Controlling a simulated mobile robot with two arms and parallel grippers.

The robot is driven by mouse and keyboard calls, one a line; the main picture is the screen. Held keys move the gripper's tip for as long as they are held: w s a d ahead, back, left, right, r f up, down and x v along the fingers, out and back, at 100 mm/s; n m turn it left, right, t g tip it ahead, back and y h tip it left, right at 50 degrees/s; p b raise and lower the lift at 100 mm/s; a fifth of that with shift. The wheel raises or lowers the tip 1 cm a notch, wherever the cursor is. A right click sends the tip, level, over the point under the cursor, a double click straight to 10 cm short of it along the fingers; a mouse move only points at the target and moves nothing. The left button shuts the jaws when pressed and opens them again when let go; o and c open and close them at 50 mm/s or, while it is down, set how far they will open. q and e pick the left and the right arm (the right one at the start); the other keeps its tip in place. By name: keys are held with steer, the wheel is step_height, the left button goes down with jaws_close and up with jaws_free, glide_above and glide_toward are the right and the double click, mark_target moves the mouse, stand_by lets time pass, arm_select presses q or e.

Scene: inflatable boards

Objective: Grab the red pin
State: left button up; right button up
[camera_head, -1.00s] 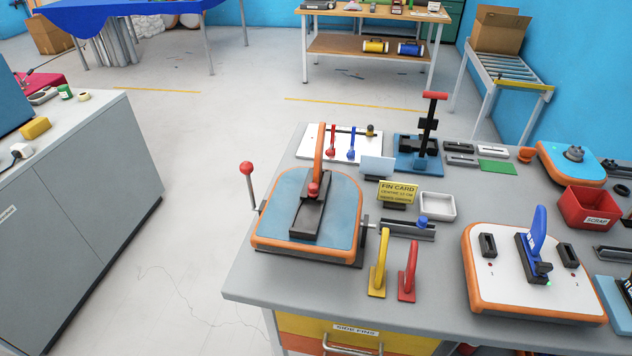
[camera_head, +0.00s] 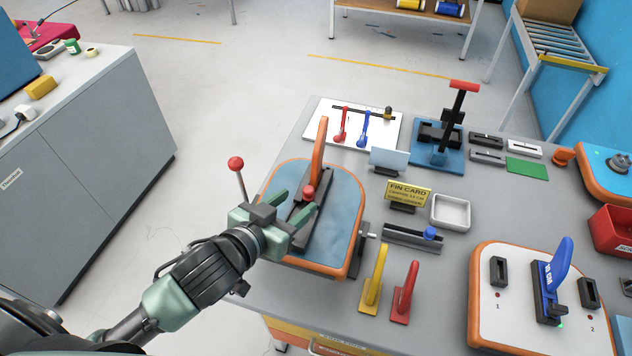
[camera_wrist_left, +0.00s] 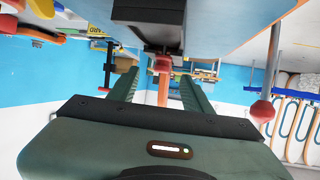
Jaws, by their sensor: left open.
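The red pin (camera_head: 309,192) is a small red knob at the base of the orange fin (camera_head: 319,152), on the black fin box (camera_head: 318,222) of the blue, orange-edged board (camera_head: 345,205). My left gripper (camera_head: 295,203) is open, its green fingers pointing at the pin from the left. In the left wrist view the red pin (camera_wrist_left: 162,64) shows between and beyond the open fingers (camera_wrist_left: 160,88), with the orange fin behind it. I cannot tell whether either finger touches it. My right gripper is not in view.
A red-balled lever (camera_head: 236,164) stands upright beside the board's left edge, close to my left gripper. A yellow fin (camera_head: 374,280) and a red fin (camera_head: 405,290) stand to the right.

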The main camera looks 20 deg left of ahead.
mark_target(306, 192)
arm_select(q)
steer(key=shift+w+f+p, duration=0.1)
steer(key=shift+w+p, duration=0.7)
steer(key=shift+w, duration=0.2)
steer(key=x, duration=0.3)
steer(key=shift+s, duration=0.1)
steer(key=shift+w+d+f, duration=0.15)
steer(key=shift+w+f, duration=0.1)
steer(key=shift+s, duration=0.1)
jaws_close()
steer(key=shift+r, duration=0.15)
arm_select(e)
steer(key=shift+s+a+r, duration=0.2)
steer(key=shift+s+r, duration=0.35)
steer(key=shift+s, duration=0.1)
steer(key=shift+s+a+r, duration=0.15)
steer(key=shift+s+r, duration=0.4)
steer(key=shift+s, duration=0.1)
